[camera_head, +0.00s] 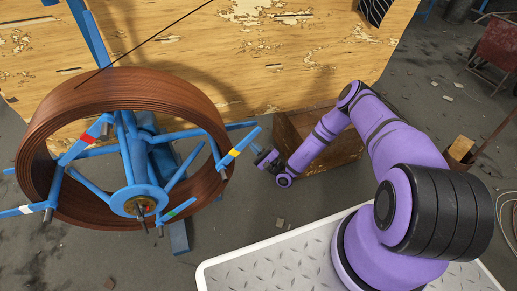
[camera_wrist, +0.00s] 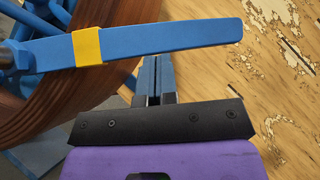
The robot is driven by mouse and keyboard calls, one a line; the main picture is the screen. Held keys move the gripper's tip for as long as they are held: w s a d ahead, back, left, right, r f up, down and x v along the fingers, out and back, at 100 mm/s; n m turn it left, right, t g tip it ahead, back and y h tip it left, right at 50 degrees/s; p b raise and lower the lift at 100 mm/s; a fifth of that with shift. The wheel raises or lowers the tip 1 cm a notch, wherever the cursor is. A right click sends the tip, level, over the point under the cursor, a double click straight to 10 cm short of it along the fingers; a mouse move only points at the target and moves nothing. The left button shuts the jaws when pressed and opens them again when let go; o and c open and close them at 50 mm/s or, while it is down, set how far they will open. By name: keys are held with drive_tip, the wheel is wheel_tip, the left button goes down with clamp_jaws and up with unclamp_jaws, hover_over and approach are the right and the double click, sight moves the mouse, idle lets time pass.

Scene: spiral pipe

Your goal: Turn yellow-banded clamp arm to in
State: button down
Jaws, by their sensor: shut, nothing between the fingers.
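The yellow-banded clamp arm (camera_head: 247,140) is a flat blue bar at the right side of the coil. It slants up and right, with its free end outside the coil's rim. In the wrist view the clamp arm (camera_wrist: 170,39) crosses the top, its yellow band (camera_wrist: 87,47) near the dark pivot at left. My gripper (camera_head: 261,157) is just right of the bar, shut and empty. In the wrist view my gripper (camera_wrist: 153,65) points at the bar's middle. The fingertips reach the bar's lower edge, perhaps behind it; I cannot tell whether they touch.
The brown pipe coil (camera_head: 60,105) sits on a blue spoked reel with a round hub (camera_head: 138,200). Other clamp arms carry red (camera_head: 90,136), white (camera_head: 27,209) and green (camera_head: 176,211) bands. A peeling wooden panel (camera_head: 200,50) stands behind. A wooden box (camera_head: 300,130) is behind my arm.

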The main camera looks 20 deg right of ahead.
drive_tip(key=shift+r, duration=0.1)
idle(0.3)
drive_tip(key=n+g, duration=0.6)
drive_tip(key=n, duration=0.2)
approach(223, 135)
drive_tip(key=shift+h, duration=0.3)
drive_tip(key=shift+x, duration=3.05)
drive_tip(key=shift+r, duration=0.1)
